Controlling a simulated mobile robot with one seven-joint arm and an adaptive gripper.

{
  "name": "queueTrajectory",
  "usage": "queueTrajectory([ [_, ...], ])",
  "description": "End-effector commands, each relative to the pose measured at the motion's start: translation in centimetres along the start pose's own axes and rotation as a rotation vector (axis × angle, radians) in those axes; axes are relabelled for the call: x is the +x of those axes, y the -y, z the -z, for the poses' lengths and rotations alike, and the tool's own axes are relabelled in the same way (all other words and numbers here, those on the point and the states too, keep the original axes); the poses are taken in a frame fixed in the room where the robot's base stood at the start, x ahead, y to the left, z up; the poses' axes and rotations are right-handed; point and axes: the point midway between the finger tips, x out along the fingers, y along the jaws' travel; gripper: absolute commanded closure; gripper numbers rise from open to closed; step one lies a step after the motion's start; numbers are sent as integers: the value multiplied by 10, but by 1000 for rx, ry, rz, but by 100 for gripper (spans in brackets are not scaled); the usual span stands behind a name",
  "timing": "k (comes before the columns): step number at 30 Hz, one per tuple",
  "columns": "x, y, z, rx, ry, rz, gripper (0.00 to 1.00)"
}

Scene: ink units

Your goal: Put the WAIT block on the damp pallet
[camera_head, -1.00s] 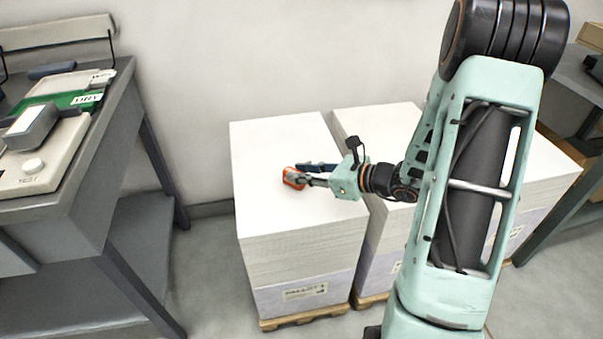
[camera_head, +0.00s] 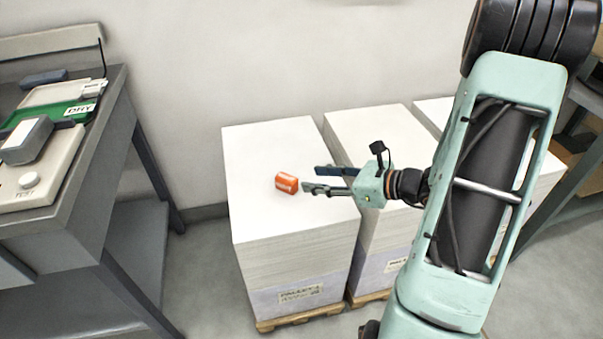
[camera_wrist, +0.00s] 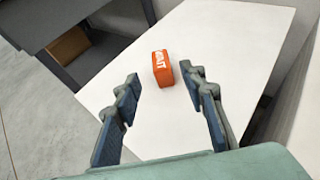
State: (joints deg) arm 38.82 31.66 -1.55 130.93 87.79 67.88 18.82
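The orange WAIT block (camera_head: 286,184) rests on the white paper top of the left pallet stack (camera_head: 255,150), whose front label appears to read PALLET 1. My gripper (camera_head: 310,178) is open and empty, just right of the block, apart from it. In the wrist view the block (camera_wrist: 162,68) sits beyond and between the spread fingertips (camera_wrist: 163,80), with its white lettering showing. Which pallet is damp cannot be told from these frames.
A second paper stack (camera_head: 365,130) stands close to the right, and a third is partly behind my arm. At left is a grey bench (camera_head: 75,205) with a tester (camera_head: 40,175) and a green DRY tray (camera_head: 80,109). Grey floor lies between bench and stacks.

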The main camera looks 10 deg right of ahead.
Motion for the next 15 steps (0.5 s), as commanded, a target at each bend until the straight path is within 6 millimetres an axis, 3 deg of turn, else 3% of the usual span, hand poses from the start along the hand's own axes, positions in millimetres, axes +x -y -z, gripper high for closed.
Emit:
queueTrajectory([
  [6,-34,0,-1,1,0,2,62],
  [15,-42,0,0,1,0,-1,62],
])
